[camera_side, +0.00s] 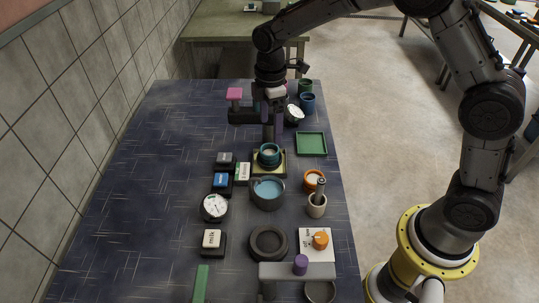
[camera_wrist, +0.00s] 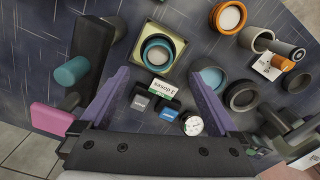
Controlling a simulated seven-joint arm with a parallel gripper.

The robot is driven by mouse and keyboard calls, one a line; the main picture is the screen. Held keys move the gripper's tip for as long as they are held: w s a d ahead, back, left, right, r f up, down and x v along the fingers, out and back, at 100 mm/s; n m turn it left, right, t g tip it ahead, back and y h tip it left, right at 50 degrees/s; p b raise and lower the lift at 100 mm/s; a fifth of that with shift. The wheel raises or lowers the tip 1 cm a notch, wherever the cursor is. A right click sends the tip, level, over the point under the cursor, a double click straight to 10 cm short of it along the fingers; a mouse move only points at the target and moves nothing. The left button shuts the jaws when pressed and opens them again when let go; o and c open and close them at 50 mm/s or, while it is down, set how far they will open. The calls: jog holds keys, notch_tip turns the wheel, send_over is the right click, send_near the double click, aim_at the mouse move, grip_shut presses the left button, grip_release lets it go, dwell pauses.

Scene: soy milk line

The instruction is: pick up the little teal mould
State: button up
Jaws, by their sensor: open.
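The little teal mould (camera_side: 269,150) is a round ring with a pale inside, sitting on a yellowish square plate (camera_side: 256,170) near the middle of the dark table. In the wrist view the teal mould (camera_wrist: 146,46) sits within the square plate (camera_wrist: 178,40), just beyond the fingertips. My gripper (camera_side: 270,122) is above and behind the mould in the side view. Its purple fingers are spread, and nothing is between them. In the wrist view the gripper (camera_wrist: 156,70) points toward the mould without visibly touching it.
Near the mould are a blue-filled pot (camera_side: 268,188), a small green-labelled box (camera_side: 243,172), and an orange-rimmed cup (camera_side: 314,178). A dark stand with a pink block (camera_side: 235,94) is behind left. A green tray (camera_side: 311,143) lies to the right. The left tabletop is clear.

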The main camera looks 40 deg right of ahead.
aim_at(270, 147)
jog(key=f, duration=0.9)
jog(key=shift+w, duration=0.2)
grip_shut()
jog(key=shift+r, duration=0.15)
